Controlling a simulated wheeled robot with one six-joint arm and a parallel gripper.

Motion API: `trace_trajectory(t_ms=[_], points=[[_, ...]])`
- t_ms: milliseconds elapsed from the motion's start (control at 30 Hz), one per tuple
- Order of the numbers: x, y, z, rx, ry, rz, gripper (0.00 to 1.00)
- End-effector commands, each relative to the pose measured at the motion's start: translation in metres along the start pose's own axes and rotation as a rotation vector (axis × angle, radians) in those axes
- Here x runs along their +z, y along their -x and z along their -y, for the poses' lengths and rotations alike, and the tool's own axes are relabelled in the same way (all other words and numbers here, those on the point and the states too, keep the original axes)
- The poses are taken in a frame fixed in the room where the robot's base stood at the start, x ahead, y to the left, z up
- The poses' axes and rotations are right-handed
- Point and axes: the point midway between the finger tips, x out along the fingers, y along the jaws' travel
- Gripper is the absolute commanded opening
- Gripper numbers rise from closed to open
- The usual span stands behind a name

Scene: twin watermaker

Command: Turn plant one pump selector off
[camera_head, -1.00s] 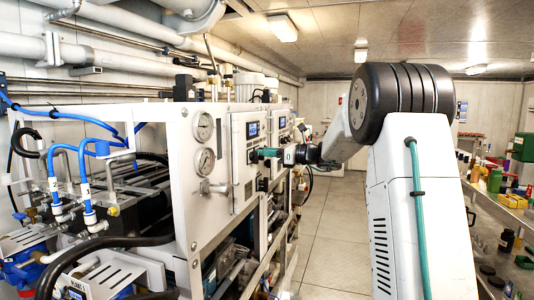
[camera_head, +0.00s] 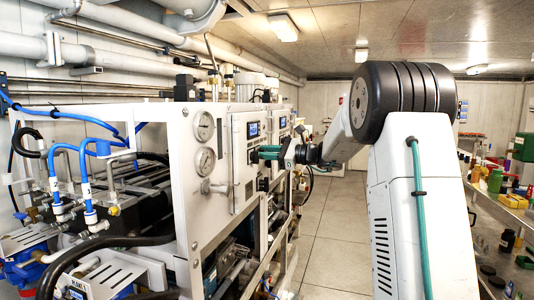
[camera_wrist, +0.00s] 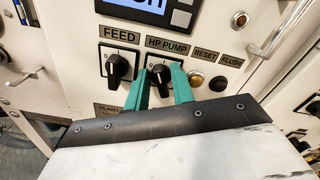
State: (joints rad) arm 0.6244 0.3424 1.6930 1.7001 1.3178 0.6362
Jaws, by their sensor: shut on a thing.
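In the wrist view, the black HP PUMP selector (camera_wrist: 160,73) sits on a white panel (camera_wrist: 215,45) under its label. The teal fingers of my gripper (camera_wrist: 160,80) are on both sides of its handle, shut on it. The handle looks near upright, but the fingers and jaw hide part of it. The similar FEED selector (camera_wrist: 117,67) is just left, its handle near upright. A plate below, partly hidden, reads "PLANT"; its number is unreadable. In the head view, my gripper (camera_head: 267,153) is at the front of the white cabinet (camera_head: 245,175); the selector is hidden there.
RESET (camera_wrist: 195,79) and FLUSH (camera_wrist: 218,83) buttons are right of the held selector, close to the right finger. A metal handle (camera_wrist: 285,60) stands out further right. Gauges (camera_head: 204,161) and hoses are on the left; a cluttered bench (camera_head: 490,205) is right. The aisle floor (camera_head: 325,225) is clear.

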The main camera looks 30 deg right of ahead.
Motion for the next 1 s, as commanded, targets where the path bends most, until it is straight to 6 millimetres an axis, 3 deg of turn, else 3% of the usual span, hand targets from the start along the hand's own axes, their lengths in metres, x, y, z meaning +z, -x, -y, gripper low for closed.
trace_trajectory(t_ms=[500, 1000], points=[[0.0003, 0.0004, -0.001, -0.004, 0.439, -0.001, 0.02], [-0.0001, 0.0004, -0.0019, -0.004, 0.606, -0.001, 0.02]])
